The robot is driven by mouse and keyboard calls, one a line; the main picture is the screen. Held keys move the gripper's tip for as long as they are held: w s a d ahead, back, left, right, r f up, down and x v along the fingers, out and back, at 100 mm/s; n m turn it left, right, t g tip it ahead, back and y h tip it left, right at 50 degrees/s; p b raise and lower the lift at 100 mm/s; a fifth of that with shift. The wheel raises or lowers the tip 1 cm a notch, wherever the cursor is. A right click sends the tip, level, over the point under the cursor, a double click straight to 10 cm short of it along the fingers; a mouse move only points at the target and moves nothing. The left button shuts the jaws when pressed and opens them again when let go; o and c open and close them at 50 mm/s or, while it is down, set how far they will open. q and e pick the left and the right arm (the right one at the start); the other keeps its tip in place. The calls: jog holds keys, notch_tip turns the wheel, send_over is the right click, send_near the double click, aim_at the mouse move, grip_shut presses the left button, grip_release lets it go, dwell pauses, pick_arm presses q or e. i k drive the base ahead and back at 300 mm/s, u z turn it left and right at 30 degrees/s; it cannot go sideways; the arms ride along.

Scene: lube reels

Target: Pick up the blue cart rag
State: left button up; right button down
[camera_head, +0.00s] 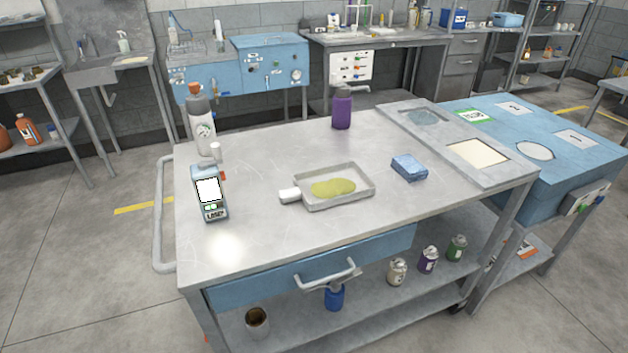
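The blue cart rag (409,167) is a small folded blue cloth. It lies flat on the metal top of the cart (270,225), right of the middle. It sits to the right of a shallow tray and left of the cart's raised right-hand panel, with bare metal around it. Nothing touches it or covers it. Neither of my grippers shows in the head view.
A metal tray (363,193) with yellow-green liquid, a handheld meter (209,193), a grey-white bottle (202,128) and a purple bottle (342,108) stand on the cart. A blue unit (560,160) adjoins the right side. The cart top's front right is clear.

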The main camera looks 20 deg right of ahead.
aim_at(407, 166)
jog(key=z, duration=1.8)
jog(key=k, duration=0.6)
jog(key=z, duration=0.8)
jog(key=k, duration=0.6)
jog(key=z, duration=0.15)
jog(key=i, duration=1.75)
jog(key=u, duration=1.95)
jog(key=i, duration=0.75)
jog(key=u, duration=0.85)
jog(key=k, duration=0.4)
jog(key=z, duration=0.05)
